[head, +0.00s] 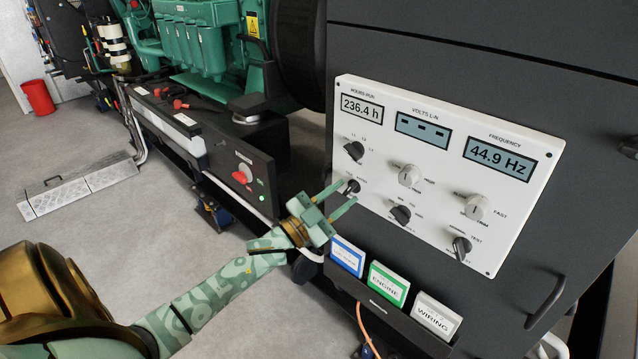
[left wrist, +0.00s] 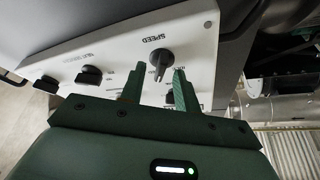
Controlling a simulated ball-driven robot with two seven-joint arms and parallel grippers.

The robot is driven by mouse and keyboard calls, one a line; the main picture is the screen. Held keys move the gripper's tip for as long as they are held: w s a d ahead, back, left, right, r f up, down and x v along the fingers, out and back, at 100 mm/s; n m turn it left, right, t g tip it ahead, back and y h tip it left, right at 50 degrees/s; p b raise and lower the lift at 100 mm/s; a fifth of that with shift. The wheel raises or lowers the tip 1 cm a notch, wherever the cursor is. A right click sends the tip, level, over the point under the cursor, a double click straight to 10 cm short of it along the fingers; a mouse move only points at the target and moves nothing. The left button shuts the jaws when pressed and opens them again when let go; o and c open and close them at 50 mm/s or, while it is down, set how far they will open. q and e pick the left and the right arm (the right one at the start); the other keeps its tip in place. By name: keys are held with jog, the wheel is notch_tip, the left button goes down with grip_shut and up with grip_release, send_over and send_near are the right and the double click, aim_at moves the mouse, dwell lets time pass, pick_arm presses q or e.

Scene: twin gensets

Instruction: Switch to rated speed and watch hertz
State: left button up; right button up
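The white control panel (head: 440,140) is on a dark cabinet. Its frequency display (head: 499,157) reads 44.9 Hz. The speed knob (head: 351,187) is a small dark knob at the panel's left, partly hidden by my fingers in the head view. In the left wrist view the dark speed knob (left wrist: 160,60) sits by an upside-down SPEED label. My left gripper (head: 347,193) is open, its two fingers pointing at the panel. In the left wrist view its fingertips (left wrist: 157,78) lie either side of the knob's lower end; contact cannot be told. My right gripper is not in view.
Other panel knobs are close by: a dark one (head: 401,214) to the right and another (head: 353,150) above. The hours display (head: 361,108) reads 236.4 h; the volts display (head: 422,131) shows dashes. Binders (head: 388,284) stand below. A green engine (head: 200,45) is behind left.

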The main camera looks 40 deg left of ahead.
pick_arm(q)
jog(key=v, duration=1.6)
jog(key=shift+p, duration=0.3)
jog(key=shift+w, duration=0.15)
jog(key=s+a+f+n+g+y, duration=0.2)
jog(key=a+f+g+y, duration=0.1)
jog(key=f, duration=0.7)
jog(key=s+a+f+n+g+y, duration=0.1)
jog(key=a+f+n+g+y, duration=0.15)
jog(key=f, duration=0.65)
jog(key=s+d+f+g+y, duration=0.15)
jog(key=s+f+g, duration=0.35)
jog(key=s+f, duration=0.6)
jog(key=s+d+f+n+g, duration=0.1)
jog(key=s+d+f+g, duration=0.2)
jog(key=s+f, duration=0.4)
jog(key=s+d+f+n+g, duration=0.1)
jog(key=s+d+f+g, duration=0.25)
jog(key=s+f, duration=0.4)
jog(key=s+d+f+g+h, duration=0.1)
jog(key=s+d+f+g, duration=0.2)
jog(key=s+d, duration=0.7)
jog(key=shift+s+d+g, duration=0.3)
jog(key=shift+s, duration=0.25)
